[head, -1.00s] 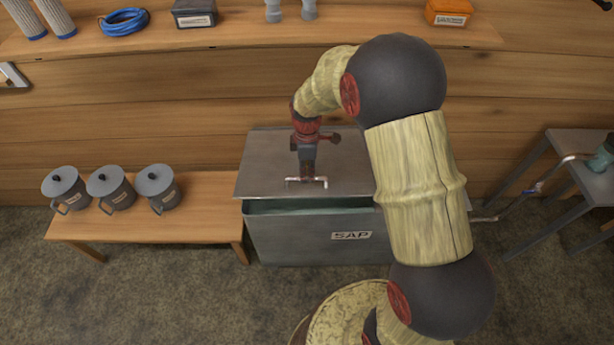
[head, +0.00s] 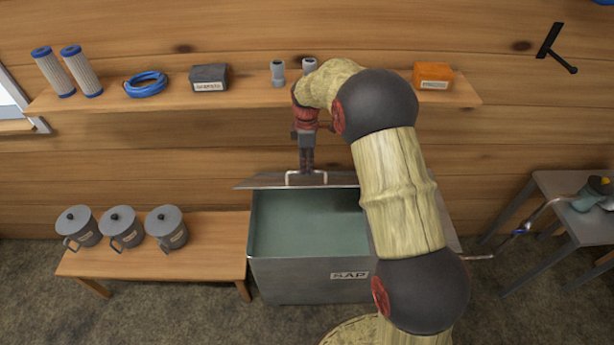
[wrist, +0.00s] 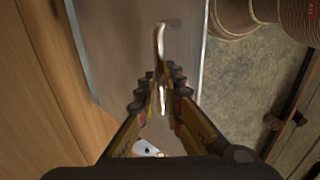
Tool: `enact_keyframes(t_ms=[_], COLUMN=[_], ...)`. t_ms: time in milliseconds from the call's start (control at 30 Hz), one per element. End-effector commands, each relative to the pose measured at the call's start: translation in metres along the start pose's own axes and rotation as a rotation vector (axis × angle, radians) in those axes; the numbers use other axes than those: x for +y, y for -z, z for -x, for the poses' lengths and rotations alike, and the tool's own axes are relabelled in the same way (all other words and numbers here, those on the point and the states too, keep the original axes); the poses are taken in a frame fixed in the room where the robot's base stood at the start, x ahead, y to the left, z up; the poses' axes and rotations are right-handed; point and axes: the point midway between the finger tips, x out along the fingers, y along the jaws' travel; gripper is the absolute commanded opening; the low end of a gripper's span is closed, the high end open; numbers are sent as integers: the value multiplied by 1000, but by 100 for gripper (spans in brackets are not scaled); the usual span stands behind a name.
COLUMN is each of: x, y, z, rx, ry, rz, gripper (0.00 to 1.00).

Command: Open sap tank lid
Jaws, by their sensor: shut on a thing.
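The sap tank (head: 310,283) is a grey metal box labelled SAP in the middle of the head view. Its grey lid (head: 262,181) is tilted up at the back, and the pale green inside of the tank shows. A metal bar handle (head: 322,179) stands at the lid's front edge. My gripper (head: 306,170) is shut on this handle. In the wrist view the handle (wrist: 160,45) runs between the two fingers of my gripper (wrist: 160,90), with the grey lid behind it. My arm hides the right part of the tank and lid.
A low wooden bench (head: 160,262) with lidded grey pots (head: 167,229) stands left of the tank. A shelf (head: 240,98) on the back wall above holds filters, a blue hose coil (head: 146,85) and boxes. A grey stand (head: 560,195) is at the right.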

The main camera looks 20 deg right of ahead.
Motion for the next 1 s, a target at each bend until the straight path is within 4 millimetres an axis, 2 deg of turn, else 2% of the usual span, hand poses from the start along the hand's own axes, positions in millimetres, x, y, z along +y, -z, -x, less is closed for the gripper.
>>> enact_keyframes(t_ms=[33, 100, 533, 567, 600, 900, 1000], x=[7, 9, 9, 9, 9, 10, 10], y=[-2, -2, -3, -3, -3, -3, -3], z=[-6, -5, -7, -8, -8, -5, -4], rx=[-1, -1, -4, -4, -4, -3, -3], ry=[-7, -7, -1, 0, 0, -3, -5], rz=[-1, -1, -1, 0, 0, 0, -1], gripper=[0, 0, 0, 10, 12, 28, 28])
